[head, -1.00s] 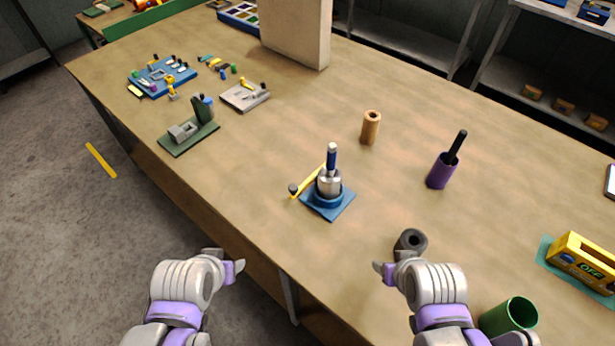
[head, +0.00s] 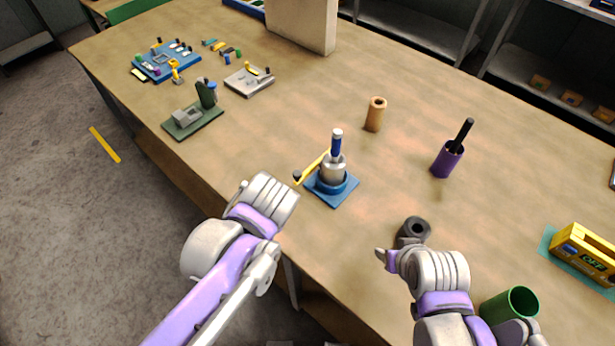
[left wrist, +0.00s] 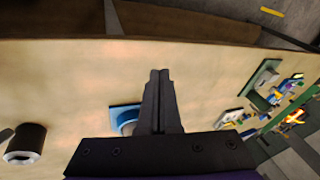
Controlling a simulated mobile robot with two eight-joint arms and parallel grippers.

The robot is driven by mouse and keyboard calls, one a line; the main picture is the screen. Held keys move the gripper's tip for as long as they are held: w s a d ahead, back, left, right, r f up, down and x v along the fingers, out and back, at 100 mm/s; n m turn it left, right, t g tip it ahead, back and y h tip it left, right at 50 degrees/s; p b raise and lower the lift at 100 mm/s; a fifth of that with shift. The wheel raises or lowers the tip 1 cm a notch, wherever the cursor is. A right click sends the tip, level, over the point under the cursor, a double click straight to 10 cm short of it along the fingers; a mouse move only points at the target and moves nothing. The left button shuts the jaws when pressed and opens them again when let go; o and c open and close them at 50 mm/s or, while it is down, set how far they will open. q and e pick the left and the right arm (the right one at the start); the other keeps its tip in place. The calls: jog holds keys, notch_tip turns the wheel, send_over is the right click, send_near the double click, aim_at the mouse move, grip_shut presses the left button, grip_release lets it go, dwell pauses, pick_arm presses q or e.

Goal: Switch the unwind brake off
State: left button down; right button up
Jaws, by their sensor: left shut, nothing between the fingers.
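A blue square base (head: 345,197) holds a silver cylinder (head: 333,172) with an upright blue handle (head: 337,143). A yellow lever (head: 314,166) with a dark knob (head: 297,176) sticks out to its left; I cannot tell for certain that this is the unwind brake. My left gripper (left wrist: 159,75) is shut and empty, pointing over the table, partly covering the blue base (left wrist: 122,110) in the left wrist view.
A yellow box reading OFF (head: 585,252) lies at the right. A green cup (head: 512,303), a purple cup with a black rod (head: 447,160) and a tan roll (head: 375,114) stand around. A green fixture (head: 193,122) and blue tray (head: 165,64) are at the left.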

aim_at(299, 178)
pick_arm(q)
jog(key=w+d+r+m+t+y, duration=0.1)
jog(key=w+d+r+m, duration=0.1)
jog(key=d, duration=0.6)
jog(key=w+d+r+m+t+y, duration=0.1)
jog(key=w+d+r+m+y, duration=0.1)
jog(key=d, duration=0.6)
jog(key=shift+r+m+t, duration=0.3)
jog(key=shift+r, duration=0.45)
pick_arm(e)
jog(key=shift+f, duration=0.1)
pick_arm(q)
jog(key=shift+w, duration=0.1)
pick_arm(e)
jog(key=shift+s, duration=0.1)
